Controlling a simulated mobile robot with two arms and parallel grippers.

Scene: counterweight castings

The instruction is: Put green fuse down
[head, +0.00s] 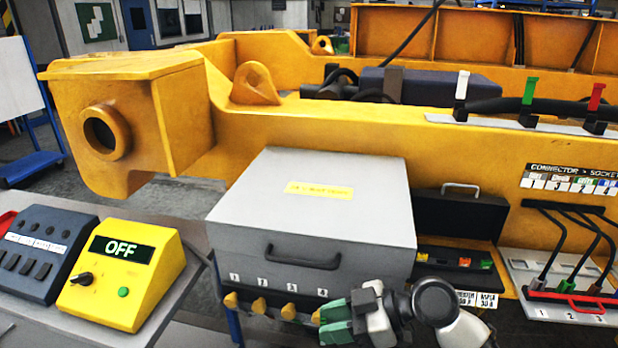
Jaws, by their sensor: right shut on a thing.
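My right gripper (334,321) is low in the middle of the head view, at the front of the grey box (315,205). Its tips, with two green pieces, are at the rightmost yellow knob (319,317), under the label 4, and look shut on it. I cannot make out a separate green fuse in the grip. A black case (459,216) stands open right of the grey box. Small red, yellow and green pieces (464,262) lie in it, too small to tell apart well. My left gripper is not in view.
A yellow panel (150,275) reading OFF stands at the left, beside a dark switch box (40,250). A long yellow beam (380,130) runs behind. White, green and red levers stand on it. A panel with black cables and a red bar (565,297) is at the right.

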